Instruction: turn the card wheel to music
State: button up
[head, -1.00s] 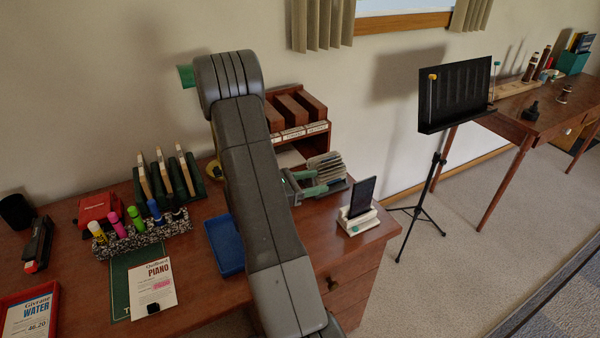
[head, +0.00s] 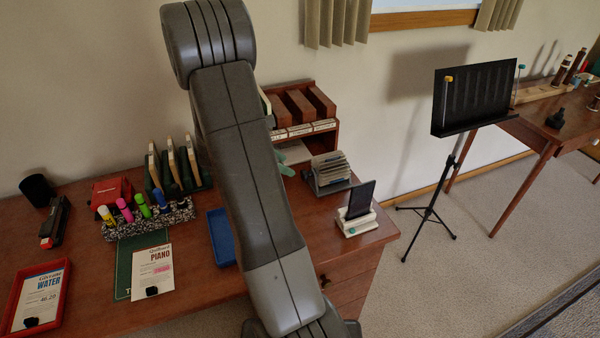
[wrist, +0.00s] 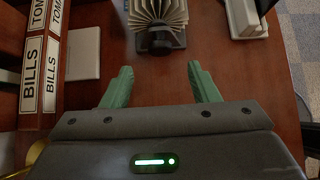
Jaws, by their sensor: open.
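The card wheel (head: 330,170), a rotary file of pale cards on a dark base, stands on the brown desk in the head view. In the wrist view the card wheel (wrist: 158,14) shows its fanned cards at the top edge, with part cut off. I cannot read any card. My gripper (wrist: 162,84) is open and empty, its two green fingers spread apart. The wheel lies beyond the fingertips, roughly centred between them and apart from them. In the head view my arm hides most of the gripper; a bit of green finger (head: 285,166) shows left of the wheel.
A phone on a white stand (head: 358,208) stands right of the wheel, near the desk's end. A wooden rack (head: 328,133) with brown boxes is behind it. Labelled boxes (wrist: 42,70) are at the left in the wrist view. A blue tray (head: 221,237) lies left of my arm.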

aim_at(302, 174)
jog(key=x, duration=0.8)
jog(key=shift+s, duration=0.1)
jog(key=shift+r, duration=0.1)
jog(key=shift+c, duration=0.4)
jog(key=c, duration=0.9)
jog(key=shift+o, duration=0.2)
jog(key=shift+f+b, duration=0.2)
jog(key=shift+b, duration=0.7)
